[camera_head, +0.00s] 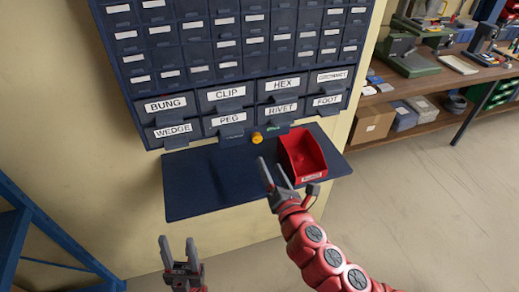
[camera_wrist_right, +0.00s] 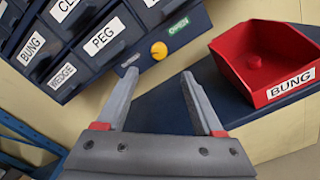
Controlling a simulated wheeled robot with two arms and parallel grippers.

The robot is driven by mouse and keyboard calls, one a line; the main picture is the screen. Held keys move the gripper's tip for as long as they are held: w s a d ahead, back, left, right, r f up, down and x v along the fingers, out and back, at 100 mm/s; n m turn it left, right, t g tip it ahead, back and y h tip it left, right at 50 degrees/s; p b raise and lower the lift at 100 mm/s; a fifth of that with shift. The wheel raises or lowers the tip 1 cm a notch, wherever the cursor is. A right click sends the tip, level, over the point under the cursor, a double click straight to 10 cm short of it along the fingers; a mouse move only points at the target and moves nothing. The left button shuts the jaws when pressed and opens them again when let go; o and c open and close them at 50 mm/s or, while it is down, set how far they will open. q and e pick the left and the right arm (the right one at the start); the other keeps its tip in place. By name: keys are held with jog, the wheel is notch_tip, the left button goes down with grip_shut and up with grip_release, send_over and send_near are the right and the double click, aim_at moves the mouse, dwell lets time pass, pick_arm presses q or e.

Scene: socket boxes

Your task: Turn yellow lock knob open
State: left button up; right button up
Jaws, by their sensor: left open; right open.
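The yellow lock knob (camera_head: 257,138) sits on the lower front of the dark blue drawer cabinet, just above the shelf. In the right wrist view the knob (camera_wrist_right: 159,50) shows beyond my fingertips, with a green label to its right. My right gripper (camera_head: 272,174) is open and empty, over the shelf and apart from the knob; its two fingers show in the wrist view (camera_wrist_right: 160,82). My left gripper (camera_head: 177,247) is open and empty, low in front of the cabinet, away from the knob.
A red bin (camera_head: 288,151) labelled BUNG stands on the blue shelf (camera_head: 205,190), right of the knob. Labelled drawers (camera_head: 230,93) with protruding handles are above. The left part of the shelf is clear. A workbench (camera_head: 455,75) stands at the right, a blue frame (camera_head: 50,235) at the left.

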aim_at(258, 140)
jog(key=p+x, duration=0.1)
jog(key=x, duration=0.3)
jog(key=p+x, duration=0.1)
jog(key=x, duration=0.4)
jog(key=shift+r, duration=0.2)
jog(key=shift+w+a+f, duration=0.15)
jog(key=shift+w+a, duration=0.05)
jog(key=shift+w, duration=0.3)
grip_shut()
